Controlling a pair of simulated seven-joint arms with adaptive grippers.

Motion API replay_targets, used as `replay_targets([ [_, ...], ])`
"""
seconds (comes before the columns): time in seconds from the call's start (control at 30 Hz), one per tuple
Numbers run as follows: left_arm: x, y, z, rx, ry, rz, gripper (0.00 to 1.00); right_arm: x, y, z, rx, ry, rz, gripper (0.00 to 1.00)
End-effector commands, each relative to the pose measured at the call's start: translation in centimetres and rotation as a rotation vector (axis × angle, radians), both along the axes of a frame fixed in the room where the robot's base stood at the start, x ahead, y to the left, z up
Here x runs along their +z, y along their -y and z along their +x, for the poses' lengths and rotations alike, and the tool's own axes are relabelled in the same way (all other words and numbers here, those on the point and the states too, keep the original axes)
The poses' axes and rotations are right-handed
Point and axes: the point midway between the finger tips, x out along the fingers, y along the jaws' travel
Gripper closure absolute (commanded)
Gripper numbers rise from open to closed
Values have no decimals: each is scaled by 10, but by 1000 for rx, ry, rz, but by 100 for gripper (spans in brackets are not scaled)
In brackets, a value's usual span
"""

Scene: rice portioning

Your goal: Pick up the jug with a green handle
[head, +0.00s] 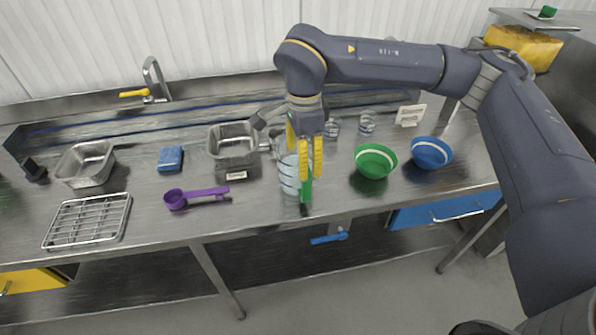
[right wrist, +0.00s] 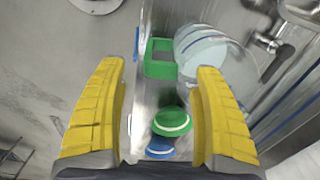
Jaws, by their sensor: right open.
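The clear jug (head: 287,172) stands on the steel counter, with its green handle (head: 307,190) toward the front edge. My right gripper (head: 311,176) hangs over the handle side, its yellow fingers pointing down and partly covering the jug. In the right wrist view, the green handle (right wrist: 160,46) shows as a loop beyond the gap between the spread, empty fingers (right wrist: 162,75). The clear jug body (right wrist: 206,52) lies to the right of the handle. I cannot tell how far the fingertips are from the handle. My left gripper is not in view.
A green bowl (head: 375,161) and a blue bowl (head: 431,153) stand right of the jug. Small glasses (head: 367,122) stand behind. A labelled steel container (head: 232,158), purple scoop (head: 177,199), blue sponge (head: 171,158) and wire rack (head: 88,220) are left.

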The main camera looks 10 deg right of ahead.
Motion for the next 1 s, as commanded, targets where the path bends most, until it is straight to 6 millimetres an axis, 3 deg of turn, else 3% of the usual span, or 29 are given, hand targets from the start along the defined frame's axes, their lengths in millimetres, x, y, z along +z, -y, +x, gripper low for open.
replay_targets([
  [0.17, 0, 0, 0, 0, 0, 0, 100, -6, 1, 0, 0, 0, 0, 32],
  [0.6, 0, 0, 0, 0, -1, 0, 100, -51, 6, 0, -1, -1, 1, 32],
  [0.97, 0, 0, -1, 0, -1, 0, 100, -54, 6, 0, -1, 1, 1, 32],
  [1.0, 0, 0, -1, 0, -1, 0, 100, -54, 6, 0, -1, 0, 1, 36],
])
